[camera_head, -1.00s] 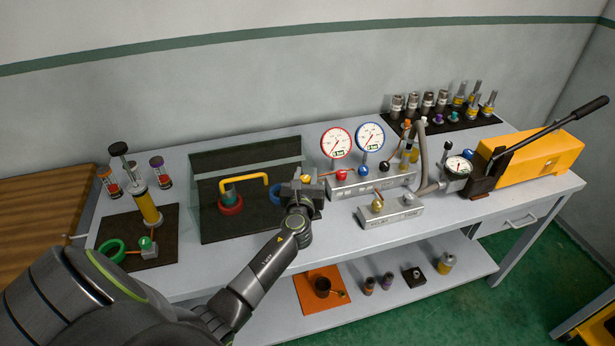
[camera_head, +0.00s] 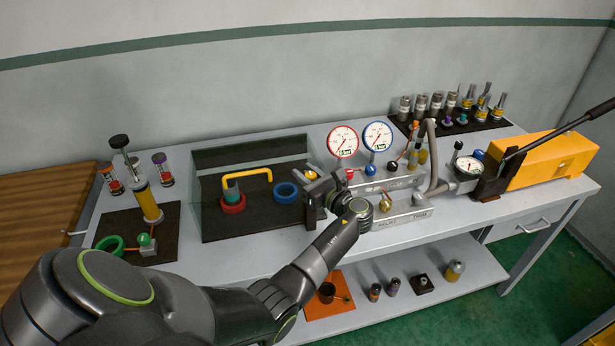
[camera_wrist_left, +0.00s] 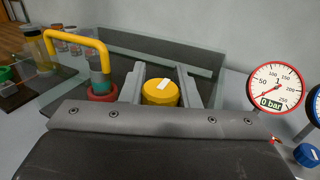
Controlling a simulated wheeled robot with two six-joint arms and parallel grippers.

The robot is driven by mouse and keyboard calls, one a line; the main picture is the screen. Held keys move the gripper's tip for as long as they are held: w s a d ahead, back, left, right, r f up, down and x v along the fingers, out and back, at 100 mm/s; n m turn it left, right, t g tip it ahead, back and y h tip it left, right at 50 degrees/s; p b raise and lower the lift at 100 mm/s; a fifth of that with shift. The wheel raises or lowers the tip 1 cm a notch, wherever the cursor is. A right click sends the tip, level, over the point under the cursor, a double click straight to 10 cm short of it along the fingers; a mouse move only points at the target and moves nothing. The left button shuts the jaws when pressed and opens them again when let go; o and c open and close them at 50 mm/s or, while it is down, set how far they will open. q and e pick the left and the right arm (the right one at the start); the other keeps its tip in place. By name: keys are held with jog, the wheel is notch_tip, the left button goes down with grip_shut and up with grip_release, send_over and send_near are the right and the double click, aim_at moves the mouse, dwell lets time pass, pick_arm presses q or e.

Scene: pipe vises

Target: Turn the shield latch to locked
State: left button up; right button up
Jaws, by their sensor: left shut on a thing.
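The shield latch is a round yellow knob (camera_wrist_left: 161,92) with a white bar mark on top, in the left wrist view. It sits at the right end of the clear shield, and the white bar is slanted. My left gripper (camera_wrist_left: 160,88) has a finger on each side of the knob and is shut on it. The shield's yellow handle (camera_head: 246,176) shows to the left. My right gripper is not in view.
A red ring (camera_head: 232,205) and a blue ring (camera_head: 286,193) are in the shield area. Red (camera_head: 342,141) and blue (camera_head: 378,136) gauges and a valve block (camera_head: 405,219) stand close on the right. A yellow pump (camera_head: 545,157) is farther right.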

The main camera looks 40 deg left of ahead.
pick_arm(q)
jog(key=shift+a+r+n+g, duration=0.1)
jog(key=shift+n+g, duration=0.2)
jog(key=shift+g, duration=0.1)
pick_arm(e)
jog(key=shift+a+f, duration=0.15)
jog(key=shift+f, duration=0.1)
pick_arm(q)
jog(key=o, duration=1)
jog(key=shift+c, duration=0.2)
